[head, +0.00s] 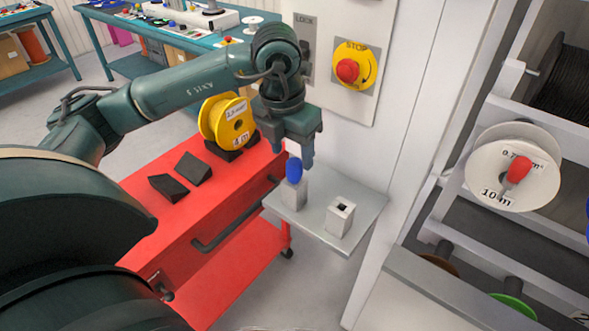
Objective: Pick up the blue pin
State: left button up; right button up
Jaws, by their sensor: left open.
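The blue pin (294,169) stands upright in a grey block (293,193) on the left part of a small grey shelf (318,231). Its blue top shows; its lower part is hidden in the block. My left gripper (305,150) points down just above and behind the pin, with its jaws open and nothing seen between them. I cannot tell whether a finger touches the pin. A second grey block (341,215) with an empty square hole stands to the right on the same shelf. My right gripper is not in view.
A red cart (215,219) with a yellow reel (227,121) and black wedges (194,168) stands left of the shelf. A white panel with a red stop button (347,70) rises behind. A rack with a white reel (512,167) and red pin (519,169) is at right.

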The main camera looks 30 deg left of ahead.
aim_at(294, 162)
pick_arm(q)
jog(key=shift+w+d+f+p, duration=0.15)
jog(key=shift+f+p, duration=0.1)
jog(key=shift+f, duration=0.9)
jog(key=shift+w+d+f+p, duration=0.1)
jog(key=shift+f+p, duration=0.15)
jog(key=shift+f, duration=0.9)
jog(key=c, duration=1.1)
